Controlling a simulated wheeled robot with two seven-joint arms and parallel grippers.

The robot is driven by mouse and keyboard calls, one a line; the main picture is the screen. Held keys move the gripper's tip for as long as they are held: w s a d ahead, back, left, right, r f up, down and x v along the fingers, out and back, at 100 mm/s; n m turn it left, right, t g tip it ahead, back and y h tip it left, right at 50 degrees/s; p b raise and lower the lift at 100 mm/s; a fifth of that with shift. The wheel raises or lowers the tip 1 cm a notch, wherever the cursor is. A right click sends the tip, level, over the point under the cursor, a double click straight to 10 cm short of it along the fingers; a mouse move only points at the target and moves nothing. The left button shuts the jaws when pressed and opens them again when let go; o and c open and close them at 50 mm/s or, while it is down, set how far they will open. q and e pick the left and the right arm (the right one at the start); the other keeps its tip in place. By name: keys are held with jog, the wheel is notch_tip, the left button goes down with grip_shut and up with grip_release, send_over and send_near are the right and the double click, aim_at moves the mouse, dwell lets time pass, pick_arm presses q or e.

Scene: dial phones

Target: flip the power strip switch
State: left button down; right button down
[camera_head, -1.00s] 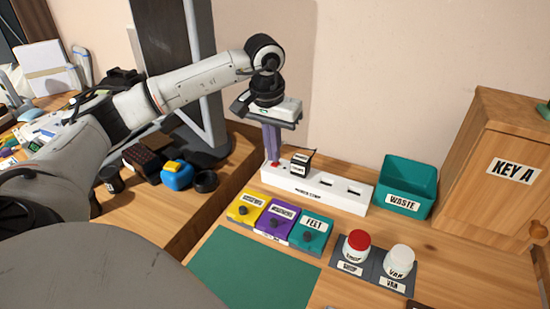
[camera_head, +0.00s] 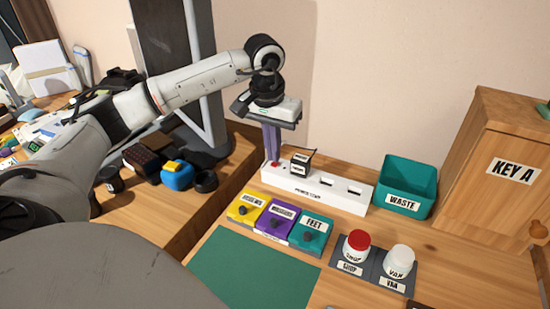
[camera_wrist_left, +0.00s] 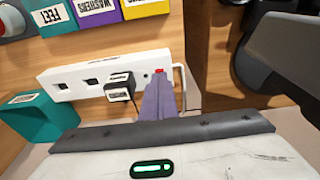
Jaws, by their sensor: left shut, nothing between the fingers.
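The white power strip (camera_head: 335,195) lies on the wooden table against the wall, and shows in the left wrist view (camera_wrist_left: 70,80). Its small red switch (camera_wrist_left: 160,71) is at one end, the left end in the head view. A black plug with white labels (camera_head: 301,162) sits in the strip near the switch. My left gripper (camera_head: 271,158) points down with its purple-grey fingers shut and empty. In the left wrist view its fingertips (camera_wrist_left: 158,82) are right at the switch and partly cover it. I cannot tell whether they touch it.
Yellow (camera_head: 245,208), purple (camera_head: 275,222) and teal (camera_head: 311,235) labelled boxes stand in front of the strip. A teal WASTE bin (camera_head: 409,180) stands to its right. Two jars, one red-lidded (camera_head: 357,246) and one white (camera_head: 399,262), stand nearer. A wooden KEY A cabinet (camera_head: 500,190) is far right.

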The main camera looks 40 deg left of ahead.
aim_at(273, 165)
pick_arm(q)
jog(key=shift+f, duration=0.1)
pick_arm(e)
jog(key=shift+s+f, duration=0.15)
jog(key=shift+s, duration=0.1)
